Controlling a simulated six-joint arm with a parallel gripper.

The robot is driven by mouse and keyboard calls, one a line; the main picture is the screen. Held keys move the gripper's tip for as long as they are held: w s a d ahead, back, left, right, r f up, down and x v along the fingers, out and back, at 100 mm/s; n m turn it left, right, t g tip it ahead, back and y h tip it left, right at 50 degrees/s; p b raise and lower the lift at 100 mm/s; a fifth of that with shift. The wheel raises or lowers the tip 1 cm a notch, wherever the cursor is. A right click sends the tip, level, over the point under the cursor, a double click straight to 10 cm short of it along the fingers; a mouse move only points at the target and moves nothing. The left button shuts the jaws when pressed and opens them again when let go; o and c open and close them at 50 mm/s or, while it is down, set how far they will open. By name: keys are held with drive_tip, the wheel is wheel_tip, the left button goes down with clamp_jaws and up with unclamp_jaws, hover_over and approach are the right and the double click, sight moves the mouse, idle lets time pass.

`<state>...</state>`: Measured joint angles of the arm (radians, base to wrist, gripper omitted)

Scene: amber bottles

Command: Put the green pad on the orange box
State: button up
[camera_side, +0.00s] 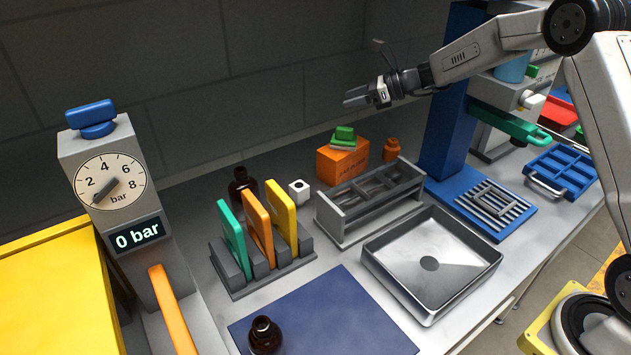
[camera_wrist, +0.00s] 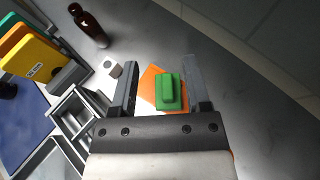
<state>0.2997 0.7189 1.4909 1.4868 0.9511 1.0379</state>
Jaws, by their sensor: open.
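The green pad (camera_side: 344,135) lies on top of the orange box (camera_side: 335,167) in the side view, towards the back of the bench. In the wrist view the green pad (camera_wrist: 169,92) shows with the orange box (camera_wrist: 149,80) beneath it. My gripper (camera_side: 352,97) is above the box and apart from the pad. In the wrist view my gripper (camera_wrist: 158,75) has its fingers spread, one on each side of the pad in the picture, holding nothing. Part of the box is hidden by the fingers in that view.
A grey rack (camera_side: 372,200) stands in front of the box, with a metal tray (camera_side: 430,262) nearer. A small orange bottle (camera_side: 391,149) and white cube (camera_side: 299,191) flank the box. A blue column (camera_side: 447,130) stands to the right. Amber bottles (camera_side: 243,188) and coloured plates (camera_side: 257,229) are left.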

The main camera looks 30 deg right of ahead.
drive_tip(key=s+a+f+n+g+h, duration=0.1)
drive_tip(key=s+f+n+g+h, duration=0.1)
drive_tip(key=s+n, duration=0.7)
drive_tip(key=s+a+f+n+g+h, duration=0.1)
drive_tip(key=s+f+n+h, duration=0.3)
drive_tip(key=s+n, duration=0.5)
drive_tip(key=s+a+f+n+g+h, duration=0.2)
drive_tip(key=s+n, duration=0.6)
drive_tip(key=s, duration=0.7)
drive_tip(key=shift+s+f+n+g+h, duration=0.15)
drive_tip(key=shift+f+n+g+h, duration=0.25)
drive_tip(key=shift+f+g+h, duration=0.4)
